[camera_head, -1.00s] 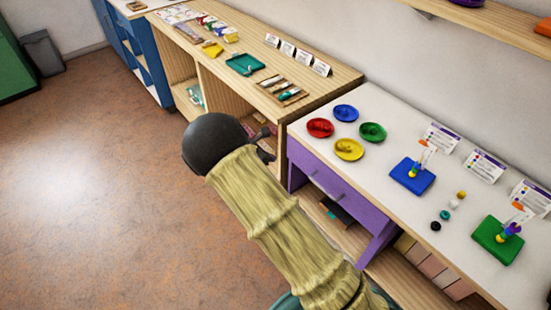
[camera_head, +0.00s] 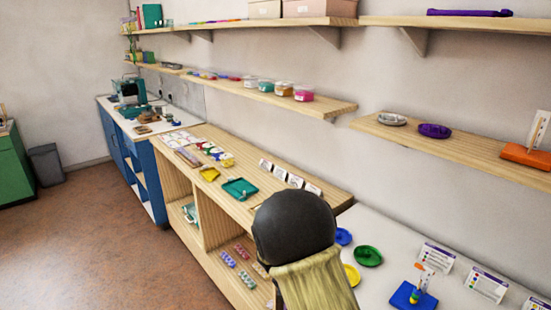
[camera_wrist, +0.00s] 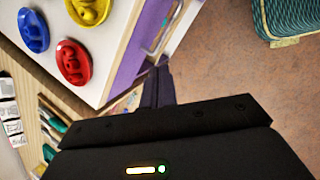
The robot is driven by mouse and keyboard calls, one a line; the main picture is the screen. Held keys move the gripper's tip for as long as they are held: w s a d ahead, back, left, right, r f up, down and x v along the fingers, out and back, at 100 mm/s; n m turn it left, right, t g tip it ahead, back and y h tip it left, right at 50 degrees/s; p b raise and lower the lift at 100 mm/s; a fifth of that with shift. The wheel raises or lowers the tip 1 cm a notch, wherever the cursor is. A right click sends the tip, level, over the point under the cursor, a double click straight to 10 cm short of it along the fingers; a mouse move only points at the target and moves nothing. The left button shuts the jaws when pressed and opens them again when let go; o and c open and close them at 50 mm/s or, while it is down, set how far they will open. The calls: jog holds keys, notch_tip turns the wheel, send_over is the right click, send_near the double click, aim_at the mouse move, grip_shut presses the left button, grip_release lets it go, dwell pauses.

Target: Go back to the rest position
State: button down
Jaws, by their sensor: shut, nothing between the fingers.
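My gripper (camera_wrist: 158,88) shows in the wrist view as dark fingers past the black housing, closed with nothing between them. It is beside the purple drawer front (camera_wrist: 150,30) of the white table, with floor to its right. In the head view my arm rises from the bottom edge to a dark round wrist, which hides the fingers. The blue bead board (camera_head: 414,296) with a few beads on its peg is on the white table at lower right. The green dish (camera_head: 368,256), yellow dish (camera_head: 352,274) and blue dish (camera_head: 343,236) are beside my arm; the red dish (camera_wrist: 74,62) shows in the wrist view.
A wooden shelf unit (camera_head: 215,218) with a teal tray (camera_head: 240,188) and cards stands left of my wrist. Wall shelves (camera_head: 470,150) hang above the tables. Open floor (camera_head: 90,240) lies at left. A teal woven item (camera_wrist: 285,18) is at the wrist view's upper right.

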jog(key=s+d+r+m+y+p, duration=0.2)
jog(key=s+d+r+m, duration=0.2)
jog(key=s+r+m, duration=0.2)
jog(key=s+d+r+m+y+p, duration=0.2)
jog(key=s+d+r+m, duration=0.2)
jog(key=s+r+m, duration=0.3)
jog(key=s+m, duration=0.3)
jog(key=s, duration=0.2)
jog(key=shift+s+d, duration=0.3)
jog(key=shift+s, duration=0.05)
jog(key=shift+r, duration=0.1)
